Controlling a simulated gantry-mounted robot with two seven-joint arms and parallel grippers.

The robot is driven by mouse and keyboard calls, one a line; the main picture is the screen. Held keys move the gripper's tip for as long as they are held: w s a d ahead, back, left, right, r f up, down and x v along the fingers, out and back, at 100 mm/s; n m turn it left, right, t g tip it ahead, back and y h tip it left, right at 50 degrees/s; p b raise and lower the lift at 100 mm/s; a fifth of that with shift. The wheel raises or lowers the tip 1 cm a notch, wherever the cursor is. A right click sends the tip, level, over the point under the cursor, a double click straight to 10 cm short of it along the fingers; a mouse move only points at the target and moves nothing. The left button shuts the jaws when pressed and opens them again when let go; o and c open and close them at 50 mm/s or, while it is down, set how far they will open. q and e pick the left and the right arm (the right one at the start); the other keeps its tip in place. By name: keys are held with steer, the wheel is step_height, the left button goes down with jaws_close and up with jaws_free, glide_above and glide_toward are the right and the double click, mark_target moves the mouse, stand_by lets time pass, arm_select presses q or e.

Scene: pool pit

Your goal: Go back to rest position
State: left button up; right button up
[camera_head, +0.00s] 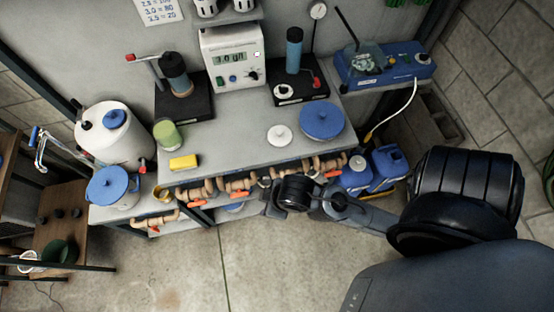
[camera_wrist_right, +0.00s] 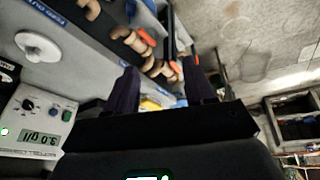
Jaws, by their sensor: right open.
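My right arm comes in from the right in the head view. My right gripper (camera_head: 272,203) is in front of the bench's front edge, by the pipes with orange valve handles (camera_head: 236,184). In the right wrist view my right gripper (camera_wrist_right: 160,78) shows two dark fingers spread apart with nothing held between them. The pipes and orange handles (camera_wrist_right: 146,38) show beyond the fingertips; I cannot tell whether a finger touches them. My left gripper and left arm are not in view.
The grey bench (camera_head: 235,147) holds a meter (camera_head: 234,58), a yellow sponge (camera_head: 184,162), a green jar (camera_head: 168,135), a white lid (camera_head: 279,134) and a blue-lidded tub (camera_head: 321,121). Blue canisters (camera_head: 386,167) stand right of the gripper. The floor (camera_head: 265,265) in front is clear.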

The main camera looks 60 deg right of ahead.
steer(key=shift+s+d+m+g, duration=0.15)
steer(key=shift+s+m, duration=0.25)
steer(key=shift+s, duration=0.15)
steer(key=shift+s+d+m+g, duration=0.15)
steer(key=shift+s+m, duration=0.25)
steer(key=shift+s, duration=0.1)
steer(key=shift+r, duration=0.1)
